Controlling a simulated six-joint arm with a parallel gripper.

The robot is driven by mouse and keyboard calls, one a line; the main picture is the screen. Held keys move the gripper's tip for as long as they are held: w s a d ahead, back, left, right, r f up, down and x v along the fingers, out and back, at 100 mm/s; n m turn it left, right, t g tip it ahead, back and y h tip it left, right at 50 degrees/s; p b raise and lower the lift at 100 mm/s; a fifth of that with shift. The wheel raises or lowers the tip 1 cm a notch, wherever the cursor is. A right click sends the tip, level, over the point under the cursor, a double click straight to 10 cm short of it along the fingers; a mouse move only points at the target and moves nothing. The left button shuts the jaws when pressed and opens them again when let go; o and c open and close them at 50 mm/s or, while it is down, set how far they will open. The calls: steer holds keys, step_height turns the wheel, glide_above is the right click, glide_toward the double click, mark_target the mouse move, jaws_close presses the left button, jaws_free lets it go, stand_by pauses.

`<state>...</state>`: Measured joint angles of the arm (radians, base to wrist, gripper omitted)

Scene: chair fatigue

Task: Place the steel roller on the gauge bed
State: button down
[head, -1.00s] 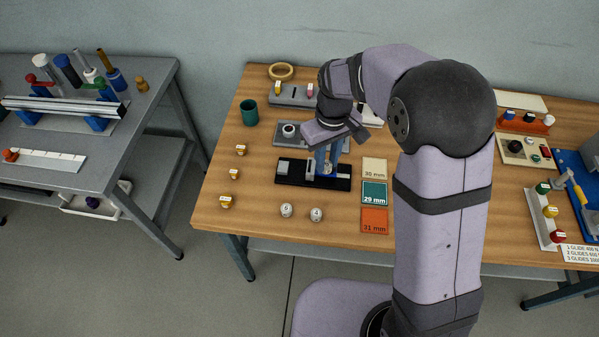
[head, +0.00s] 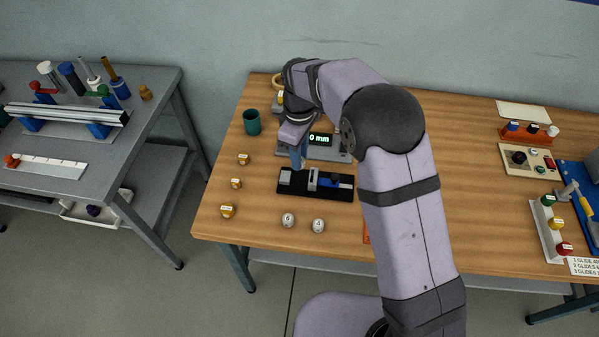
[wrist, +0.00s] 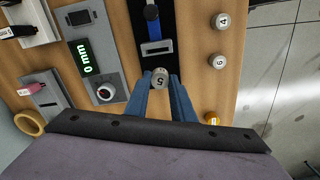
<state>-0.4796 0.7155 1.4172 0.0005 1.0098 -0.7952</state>
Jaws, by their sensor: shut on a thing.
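My gripper (wrist: 160,82), with blue fingers, is shut on a small steel roller (wrist: 159,76) marked 5. The roller's numbered end faces the wrist camera. In the head view my gripper (head: 298,165) points down near the left part of the black gauge bed (head: 340,193), and the roller cannot be made out there. The bed also shows in the wrist view (wrist: 140,20), with a silver jaw (wrist: 157,48) and a blue slide (wrist: 152,14). The roller appears over or beside the bed's end; whether it touches is unclear.
A grey unit with a display (head: 320,139) reading 0 mm stands behind the bed. Two more rollers (head: 288,220) (head: 318,226) stand in front. Brass pieces (head: 236,183) and a green cup (head: 251,122) are at left. My arm covers the table right of the bed.

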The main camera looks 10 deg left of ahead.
steer(key=shift+f+p, duration=0.85)
steer(key=shift+f, duration=2.75)
steer(key=shift+f, duration=0.1)
steer(key=shift+f, duration=0.1)
steer(key=c, duration=1.5)
jaws_free()
step_height(320, 180, up, 12)
steer(key=b, duration=0.3)
steer(key=shift+r, duration=0.2)
